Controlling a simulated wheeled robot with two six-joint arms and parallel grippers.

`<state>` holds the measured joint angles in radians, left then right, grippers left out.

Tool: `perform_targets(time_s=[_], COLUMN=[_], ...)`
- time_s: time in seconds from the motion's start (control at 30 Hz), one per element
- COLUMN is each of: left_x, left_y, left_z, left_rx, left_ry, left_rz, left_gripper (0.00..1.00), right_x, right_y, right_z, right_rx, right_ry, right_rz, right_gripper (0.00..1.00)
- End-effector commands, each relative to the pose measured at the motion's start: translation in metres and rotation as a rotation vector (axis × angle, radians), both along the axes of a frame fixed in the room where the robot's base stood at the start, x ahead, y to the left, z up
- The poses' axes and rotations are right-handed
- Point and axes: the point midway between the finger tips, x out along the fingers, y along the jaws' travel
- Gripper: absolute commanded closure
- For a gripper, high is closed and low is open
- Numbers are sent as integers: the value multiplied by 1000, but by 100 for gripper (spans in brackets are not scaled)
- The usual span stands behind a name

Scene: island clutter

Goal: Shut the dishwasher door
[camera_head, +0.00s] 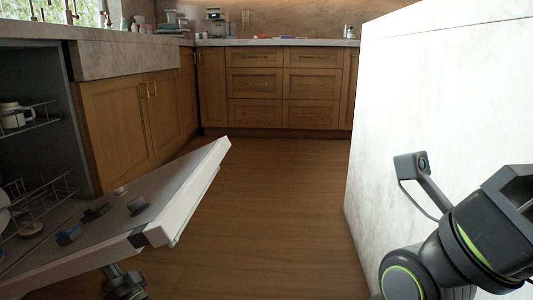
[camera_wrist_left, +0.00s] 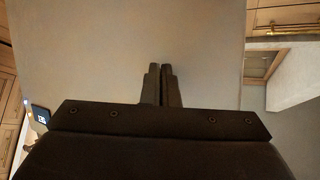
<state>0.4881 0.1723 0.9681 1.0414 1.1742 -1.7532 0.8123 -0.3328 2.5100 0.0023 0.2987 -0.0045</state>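The dishwasher door (camera_head: 190,190) is partly open, slanting up and outward from the dishwasher (camera_head: 45,105) at the left. In the head view, part of my left arm shows below the door, and the door hides the left gripper. In the left wrist view my left gripper (camera_wrist_left: 161,82) has its two fingers together, with nothing between them. They point at a broad beige panel (camera_wrist_left: 200,45), which looks like the door's outer face; I cannot tell whether they touch it. My right arm shows at the lower right of the head view, with its gripper fingers out of sight.
Two wire racks (camera_head: 30,120) with dishes show inside the dishwasher. Wooden cabinets (camera_head: 135,115) stand beside it and along the back wall. A white marble island (camera_head: 440,90) stands on the right, close to my right arm. The wooden floor (camera_head: 280,210) between is clear.

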Motion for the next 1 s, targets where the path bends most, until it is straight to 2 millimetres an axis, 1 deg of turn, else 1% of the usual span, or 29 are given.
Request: perform_targets(time_s=[0.03, 0.53, 1.0], left_x=[1, 1, 2], left_y=[2, 3, 14], left_z=[3, 6, 32], left_rx=[2, 2, 3], left_ry=[-3, -2, -3], left_rz=[0, 1, 2], left_gripper=[100, 100, 100], right_x=[0, 0, 0], right_y=[0, 0, 0], right_z=[1, 4, 32], right_rx=[0, 0, 0], right_ry=[0, 0, 0], right_rz=[0, 0, 0], right_gripper=[64, 64, 64])
